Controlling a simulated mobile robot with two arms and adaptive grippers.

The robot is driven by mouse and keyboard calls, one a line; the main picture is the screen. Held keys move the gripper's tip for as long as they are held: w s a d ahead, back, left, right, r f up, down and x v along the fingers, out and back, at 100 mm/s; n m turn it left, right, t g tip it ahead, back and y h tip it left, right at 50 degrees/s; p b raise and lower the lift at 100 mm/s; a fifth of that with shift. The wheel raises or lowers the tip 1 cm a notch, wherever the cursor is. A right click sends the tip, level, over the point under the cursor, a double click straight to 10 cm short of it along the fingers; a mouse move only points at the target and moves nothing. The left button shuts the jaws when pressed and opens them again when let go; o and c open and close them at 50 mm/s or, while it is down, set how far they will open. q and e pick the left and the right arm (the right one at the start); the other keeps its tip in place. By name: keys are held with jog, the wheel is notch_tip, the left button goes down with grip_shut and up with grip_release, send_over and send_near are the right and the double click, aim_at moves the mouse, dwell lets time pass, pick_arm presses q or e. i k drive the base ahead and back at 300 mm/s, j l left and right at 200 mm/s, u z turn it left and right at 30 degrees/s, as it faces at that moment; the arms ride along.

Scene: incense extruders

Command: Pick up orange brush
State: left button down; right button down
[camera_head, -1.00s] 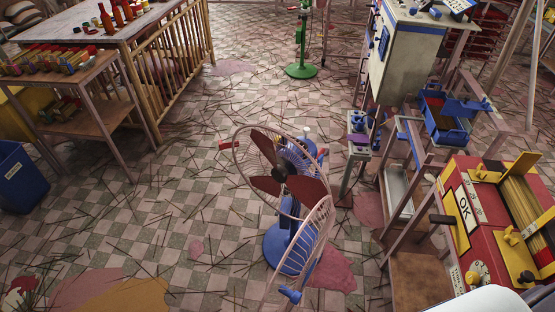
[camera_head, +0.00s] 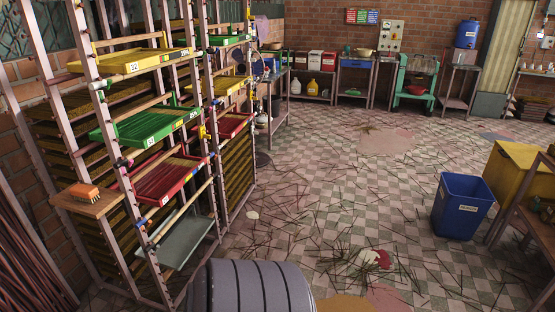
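An orange brush (camera_head: 84,190) with pale bristles lies on a small wooden shelf (camera_head: 101,206) fixed to the near left end of the drying rack, at the left of the head view. Nothing covers it. Neither of my grippers shows in this view, so I cannot see where they are relative to the brush.
The rack holds yellow (camera_head: 133,62), green (camera_head: 146,127) and red (camera_head: 170,180) trays. A ridged grey cylinder (camera_head: 252,288) stands at the bottom centre, close to the rack. A blue bin (camera_head: 462,205) stands right. The checkered floor between is open, strewn with thin sticks.

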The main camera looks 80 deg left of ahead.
aim_at(84, 193)
jog(key=k+j+u, duration=0.1)
jog(key=u, duration=2.2)
jog(key=l+u, duration=0.2)
jog(key=u, duration=1.35)
jog(key=j+z, duration=0.1)
jog(key=z, duration=0.25)
jog(key=i+j+z, duration=0.5)
jog(key=j, duration=0.15)
jog(key=i+j+z, duration=0.25)
jog(key=j, duration=0.15)
jog(key=k+l, duration=0.05)
jog(key=k, duration=0.05)
